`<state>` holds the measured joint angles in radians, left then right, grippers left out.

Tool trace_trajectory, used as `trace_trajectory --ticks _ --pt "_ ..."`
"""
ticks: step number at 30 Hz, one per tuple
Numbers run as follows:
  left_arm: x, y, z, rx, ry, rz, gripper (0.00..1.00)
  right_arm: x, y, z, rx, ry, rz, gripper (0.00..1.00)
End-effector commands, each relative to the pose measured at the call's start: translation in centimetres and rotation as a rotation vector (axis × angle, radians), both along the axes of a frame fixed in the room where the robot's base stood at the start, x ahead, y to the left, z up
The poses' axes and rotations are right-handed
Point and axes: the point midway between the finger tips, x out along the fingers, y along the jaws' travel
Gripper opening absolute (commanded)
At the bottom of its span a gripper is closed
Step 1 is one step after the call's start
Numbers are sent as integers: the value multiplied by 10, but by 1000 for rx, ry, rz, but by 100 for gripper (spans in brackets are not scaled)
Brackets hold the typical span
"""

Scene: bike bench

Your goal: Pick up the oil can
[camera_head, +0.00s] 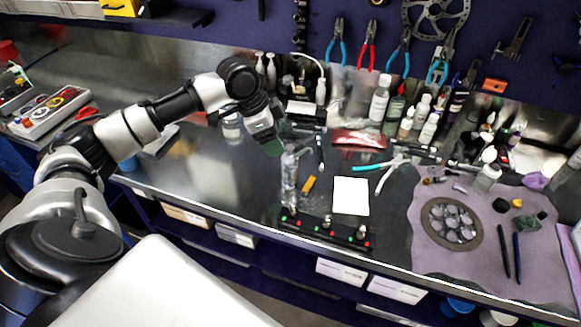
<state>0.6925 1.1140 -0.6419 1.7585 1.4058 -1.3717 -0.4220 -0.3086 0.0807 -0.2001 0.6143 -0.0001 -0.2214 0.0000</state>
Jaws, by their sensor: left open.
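No container reads surely as the oil can. A tall, clear, slim bottle (289,175) stands upright on the metal bench, near its front edge. My left gripper (273,148) reaches in from the left and points down, just above and left of that bottle's top in the picture. It is open, and nothing shows between its fingers. I cannot tell whether it touches the bottle. My right gripper is out of view.
Several bottles, including a white one (379,100), stand along the back wall under hanging pliers. A black tool strip (330,231) lies at the front edge beside a white card (351,196). A purple mat (455,262) with a sprocket lies at right.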

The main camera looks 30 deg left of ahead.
Motion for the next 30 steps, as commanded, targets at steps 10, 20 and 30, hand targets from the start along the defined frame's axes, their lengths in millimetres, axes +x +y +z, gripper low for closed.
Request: trace_trajectory --ticks 10,20,30 --pt "12 -17 -27 -3 2 -2 73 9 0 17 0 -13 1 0" --pt "20 -26 -58 2 -1 -1 73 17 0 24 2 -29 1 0" --pt "20 -26 -58 2 -1 -1 46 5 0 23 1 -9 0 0"
